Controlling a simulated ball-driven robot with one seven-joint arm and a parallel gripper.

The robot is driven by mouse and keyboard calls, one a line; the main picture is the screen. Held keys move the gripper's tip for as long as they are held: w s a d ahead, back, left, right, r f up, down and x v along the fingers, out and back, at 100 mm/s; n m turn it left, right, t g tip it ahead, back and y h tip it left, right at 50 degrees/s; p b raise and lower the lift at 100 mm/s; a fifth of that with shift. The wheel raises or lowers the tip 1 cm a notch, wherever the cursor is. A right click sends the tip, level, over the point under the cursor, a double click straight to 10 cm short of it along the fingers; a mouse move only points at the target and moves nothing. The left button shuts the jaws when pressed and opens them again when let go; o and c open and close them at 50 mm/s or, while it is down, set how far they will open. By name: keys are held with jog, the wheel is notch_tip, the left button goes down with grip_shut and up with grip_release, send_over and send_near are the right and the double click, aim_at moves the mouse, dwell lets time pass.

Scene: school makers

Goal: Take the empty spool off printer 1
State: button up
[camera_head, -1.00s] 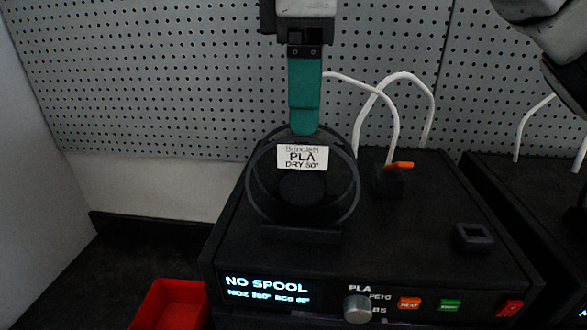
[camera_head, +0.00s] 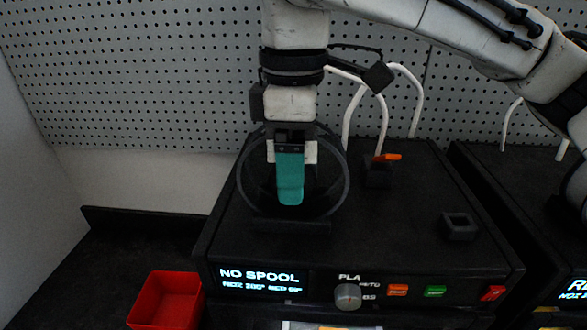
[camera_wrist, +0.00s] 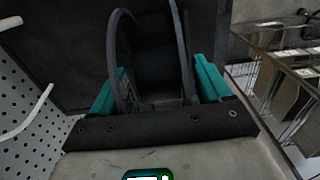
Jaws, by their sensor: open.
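The empty black spool (camera_head: 241,182) stands upright on top of printer 1 (camera_head: 400,232), whose display reads "NO SPOOL". Its white label is mostly hidden by my gripper (camera_head: 290,180). The gripper points down, with a teal finger in front of the spool's face, reaching about its middle. In the wrist view, the spool's two thin rims (camera_wrist: 184,55) stand between the spread teal fingers of my gripper (camera_wrist: 155,90). The gripper is open; I cannot tell whether either finger touches the spool.
A red bin (camera_head: 166,298) sits left of the printer's front. An orange-levered block (camera_head: 378,172) and a small dark square holder (camera_head: 459,226) are on the printer top. White tubes (camera_head: 417,100) rise behind. A pegboard (camera_head: 130,70) closes the back; another printer (camera_head: 530,190) stands at right.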

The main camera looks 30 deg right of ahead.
jog(key=shift+c, duration=0.3)
jog(key=c, duration=1)
jog(key=shift+r, duration=0.1)
